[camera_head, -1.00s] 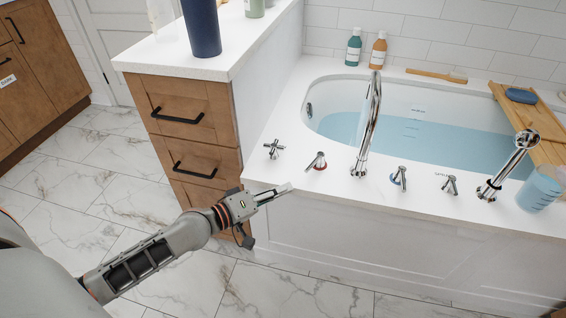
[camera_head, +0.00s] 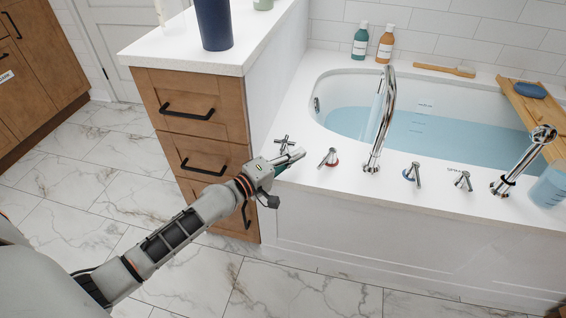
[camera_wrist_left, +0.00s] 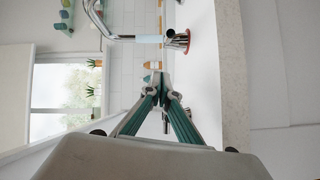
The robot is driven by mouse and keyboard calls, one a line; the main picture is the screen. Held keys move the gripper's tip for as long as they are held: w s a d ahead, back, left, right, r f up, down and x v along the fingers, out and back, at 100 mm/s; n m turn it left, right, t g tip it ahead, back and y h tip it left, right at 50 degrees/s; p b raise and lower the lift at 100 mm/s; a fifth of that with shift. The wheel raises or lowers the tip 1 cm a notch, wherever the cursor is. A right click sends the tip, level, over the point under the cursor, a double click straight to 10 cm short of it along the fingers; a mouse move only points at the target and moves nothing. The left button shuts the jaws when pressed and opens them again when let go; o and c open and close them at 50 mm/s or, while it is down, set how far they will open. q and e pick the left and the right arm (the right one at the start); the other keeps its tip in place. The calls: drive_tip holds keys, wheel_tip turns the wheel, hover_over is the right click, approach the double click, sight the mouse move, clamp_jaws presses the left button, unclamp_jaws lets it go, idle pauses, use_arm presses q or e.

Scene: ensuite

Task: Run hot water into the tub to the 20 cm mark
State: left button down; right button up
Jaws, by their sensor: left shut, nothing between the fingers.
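The white tub (camera_head: 300,100) holds pale blue water (camera_head: 450,140); small depth marks (camera_head: 418,122) show on its far wall, too small to read. A chrome spout (camera_head: 384,125) arches over the near rim, with a pale blue strip like running water under its tip; it also shows in the wrist view (camera_wrist_left: 120,37). The red-ringed handle (camera_head: 329,158) stands left of the spout; it also shows in the wrist view (camera_wrist_left: 178,40). The blue-ringed handle (camera_head: 412,174) is to the right. My left gripper (camera_head: 301,154) is shut and empty, beside the cross handle (camera_head: 284,143), left of the red-ringed handle. My right gripper is out of view.
A wooden drawer cabinet (camera_head: 200,105) with a dark blue cup (camera_head: 214,25) stands left of the tub. A lever handle (camera_head: 463,180), hand shower (camera_head: 520,160), blue jug (camera_head: 550,185) and wooden tray (camera_head: 540,110) are at right. Bottles (camera_head: 386,43) stand behind.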

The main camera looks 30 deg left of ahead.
sight(320, 168)
use_arm(q)
drive_tip(key=d, duration=0.3)
drive_tip(key=shift+w+d+f, duration=0.1)
drive_tip(key=shift+w+f, duration=0.1)
drive_tip(key=shift+w, duration=0.2)
drive_tip(key=shift+d+f+p, duration=0.2)
drive_tip(key=shift+d+p, duration=0.1)
drive_tip(key=shift+d, duration=0.15)
drive_tip(key=shift+s+d+f, duration=0.1)
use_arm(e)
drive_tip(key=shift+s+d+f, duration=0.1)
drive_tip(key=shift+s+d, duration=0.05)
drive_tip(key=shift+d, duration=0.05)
